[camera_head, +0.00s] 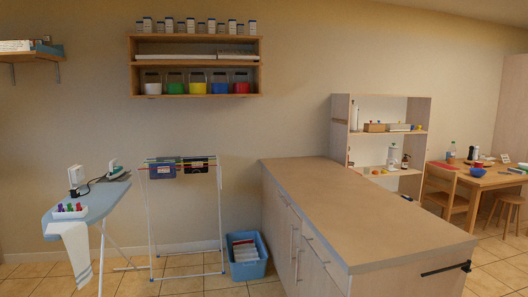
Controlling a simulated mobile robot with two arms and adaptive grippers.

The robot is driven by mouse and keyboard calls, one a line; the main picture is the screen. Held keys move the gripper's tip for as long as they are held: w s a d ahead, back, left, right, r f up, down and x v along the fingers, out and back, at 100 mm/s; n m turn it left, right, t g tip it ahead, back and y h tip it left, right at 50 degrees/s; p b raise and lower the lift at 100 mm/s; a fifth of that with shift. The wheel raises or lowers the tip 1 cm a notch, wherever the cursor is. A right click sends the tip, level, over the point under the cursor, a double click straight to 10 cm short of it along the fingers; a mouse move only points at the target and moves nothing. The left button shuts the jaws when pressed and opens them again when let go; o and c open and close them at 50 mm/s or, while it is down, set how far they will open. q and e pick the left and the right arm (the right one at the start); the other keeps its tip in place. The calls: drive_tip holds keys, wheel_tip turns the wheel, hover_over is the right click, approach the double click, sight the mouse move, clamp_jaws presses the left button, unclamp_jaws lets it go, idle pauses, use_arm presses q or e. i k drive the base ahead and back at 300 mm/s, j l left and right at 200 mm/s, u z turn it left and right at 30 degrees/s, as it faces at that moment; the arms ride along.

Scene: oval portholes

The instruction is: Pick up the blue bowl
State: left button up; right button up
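A small blue bowl (477,172) stands on the wooden table (490,181) at the far right of the head view. Other small items stand close around it. The bowl is far off and small in the picture, so I cannot tell whether anything is in it. Neither of my grippers is in view.
A long counter (350,205) with a bare top fills the middle. A chair (443,192) and a stool (507,212) stand by the table. An ironing board (88,205), a drying rack (184,215) and a blue bin (247,265) are at left. Tiled floor is clear at right.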

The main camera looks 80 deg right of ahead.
sight(478, 173)
drive_tip(key=z, duration=4.35)
